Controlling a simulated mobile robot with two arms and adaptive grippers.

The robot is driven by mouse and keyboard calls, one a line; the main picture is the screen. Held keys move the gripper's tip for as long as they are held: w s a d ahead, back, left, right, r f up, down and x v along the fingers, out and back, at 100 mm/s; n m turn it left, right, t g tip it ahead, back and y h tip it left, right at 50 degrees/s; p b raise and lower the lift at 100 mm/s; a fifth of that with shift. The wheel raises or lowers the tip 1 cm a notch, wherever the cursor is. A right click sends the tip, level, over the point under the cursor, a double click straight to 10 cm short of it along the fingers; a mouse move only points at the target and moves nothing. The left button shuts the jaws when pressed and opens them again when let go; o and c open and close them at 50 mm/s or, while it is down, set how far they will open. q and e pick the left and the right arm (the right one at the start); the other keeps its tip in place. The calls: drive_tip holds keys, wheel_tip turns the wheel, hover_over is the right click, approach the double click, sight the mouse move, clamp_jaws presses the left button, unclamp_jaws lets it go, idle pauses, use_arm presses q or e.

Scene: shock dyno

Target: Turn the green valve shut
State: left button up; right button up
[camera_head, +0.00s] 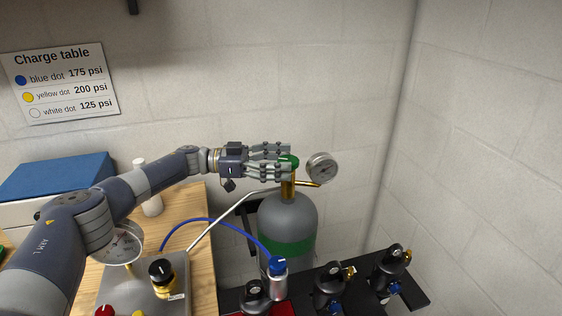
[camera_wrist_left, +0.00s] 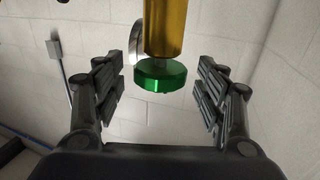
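The green valve (camera_head: 289,161) is a round knob on the brass stem (camera_head: 288,186) of a grey gas cylinder (camera_head: 288,215) with a green band. In the left wrist view the green valve (camera_wrist_left: 160,76) sits between the fingers, with clear gaps on both sides. My left gripper (camera_head: 284,162) reaches in from the left at the height of the valve. It is open around the valve and its fingers partly hide it in the head view. The left gripper (camera_wrist_left: 162,88) also shows in the wrist view, with nothing held. My right gripper is not in view.
A round gauge (camera_head: 322,168) sits just right of the valve. Below stand several black shock bodies on a dark rack (camera_head: 412,292). A blue hose (camera_head: 212,221) runs from the wooden bench (camera_head: 203,262) to a blue-capped fitting (camera_head: 277,265). A charge table sign (camera_head: 62,84) hangs on the wall.

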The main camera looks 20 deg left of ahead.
use_arm(q)
drive_tip(key=v, duration=0.7)
drive_tip(key=shift+a, duration=0.25)
drive_tip(key=shift+s, duration=0.15)
